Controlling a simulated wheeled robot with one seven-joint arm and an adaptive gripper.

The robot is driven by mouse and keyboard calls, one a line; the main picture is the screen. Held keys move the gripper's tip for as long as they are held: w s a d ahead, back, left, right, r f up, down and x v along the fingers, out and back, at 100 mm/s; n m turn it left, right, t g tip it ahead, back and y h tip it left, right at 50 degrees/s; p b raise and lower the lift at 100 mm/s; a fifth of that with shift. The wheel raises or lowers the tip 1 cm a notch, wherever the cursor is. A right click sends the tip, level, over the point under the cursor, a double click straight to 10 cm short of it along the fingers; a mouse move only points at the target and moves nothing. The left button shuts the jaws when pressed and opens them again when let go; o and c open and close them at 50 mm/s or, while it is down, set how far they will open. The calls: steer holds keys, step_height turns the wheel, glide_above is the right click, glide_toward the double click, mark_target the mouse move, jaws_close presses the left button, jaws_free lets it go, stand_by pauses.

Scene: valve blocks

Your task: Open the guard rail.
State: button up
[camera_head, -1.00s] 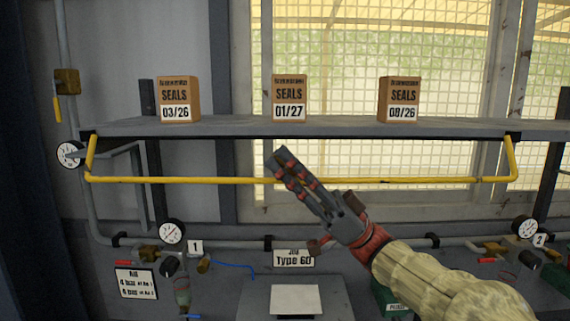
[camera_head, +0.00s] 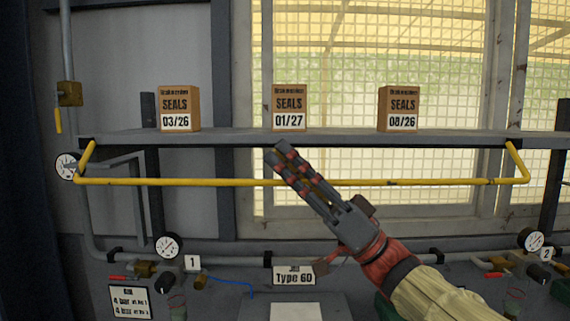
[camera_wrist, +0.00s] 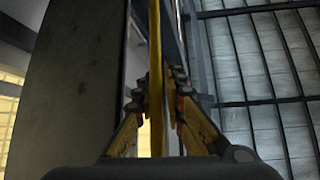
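The guard rail (camera_head: 200,182) is a long yellow bar in the head view. It hangs below the front of the grey shelf, on short yellow arms at both ends. My gripper (camera_head: 280,153) reaches up from the lower right to the bar's middle, left of centre. In the wrist view the yellow bar (camera_wrist: 156,45) runs between the two fingers of my gripper (camera_wrist: 157,90), which sit close on both sides of it. My gripper appears shut on the bar. The fingers hide a short piece of the bar in the head view.
On the shelf (camera_head: 340,137) stand three seals boxes, marked 03/26 (camera_head: 179,107), 01/27 (camera_head: 289,106) and 08/26 (camera_head: 399,108). Gauges (camera_head: 168,246) (camera_head: 532,240), valves and a Type 60 sign (camera_head: 293,275) are below. A meshed window is behind.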

steer(key=o, duration=0.4)
steer(key=shift+f, duration=0.15)
steer(key=v, duration=1.2)
